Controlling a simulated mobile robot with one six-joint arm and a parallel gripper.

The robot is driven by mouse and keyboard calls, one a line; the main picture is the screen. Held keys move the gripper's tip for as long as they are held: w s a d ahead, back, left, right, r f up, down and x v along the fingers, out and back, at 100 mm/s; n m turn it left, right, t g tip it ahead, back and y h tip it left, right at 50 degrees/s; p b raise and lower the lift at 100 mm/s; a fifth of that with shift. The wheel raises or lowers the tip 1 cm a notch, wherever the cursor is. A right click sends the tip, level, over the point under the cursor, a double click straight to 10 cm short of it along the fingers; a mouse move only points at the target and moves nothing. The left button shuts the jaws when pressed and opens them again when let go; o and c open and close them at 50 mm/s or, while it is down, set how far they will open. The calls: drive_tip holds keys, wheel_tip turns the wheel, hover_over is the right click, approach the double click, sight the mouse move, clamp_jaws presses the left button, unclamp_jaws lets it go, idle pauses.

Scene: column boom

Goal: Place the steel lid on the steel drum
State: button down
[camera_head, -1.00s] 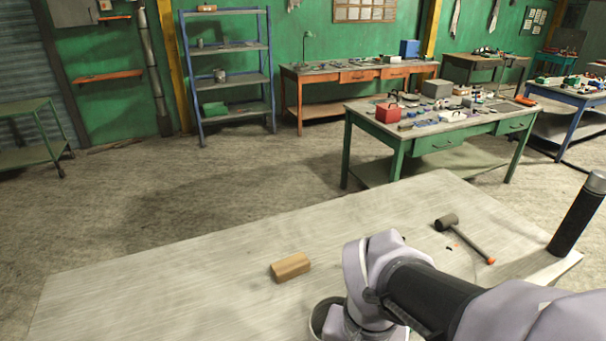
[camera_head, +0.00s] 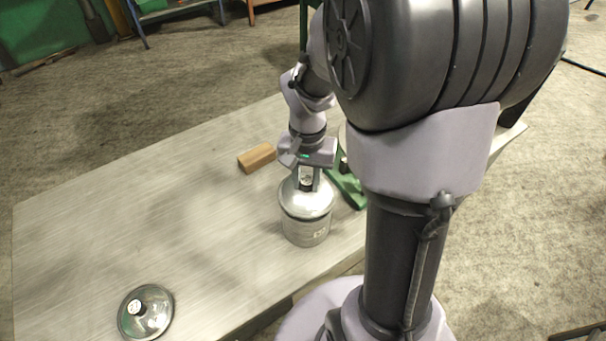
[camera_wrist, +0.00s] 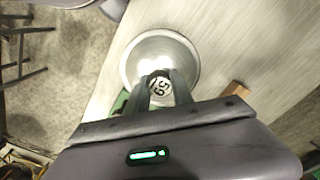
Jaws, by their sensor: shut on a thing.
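The steel drum (camera_head: 305,231) stands upright on the pale table, a small silver can with a label on its side. The steel lid (camera_head: 300,203) is a shiny shallow dome at the drum's top; it also shows from above in the wrist view (camera_wrist: 135,62). My gripper (camera_head: 306,181) points down and is shut on the lid's dark knob, which has a white numbered top. In the wrist view my fingers (camera_wrist: 160,92) stand on either side of that knob. The lid looks level and covers the drum's mouth. I cannot tell whether it rests on the rim or hovers just above.
A wooden block (camera_head: 257,158) lies just behind the drum. A green object (camera_head: 346,188) stands close at the drum's right. The table's left is mostly clear.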

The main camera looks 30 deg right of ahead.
drive_tip(key=shift+f+b, duration=0.55)
drive_tip(key=c, duration=1.1)
unclamp_jaws()
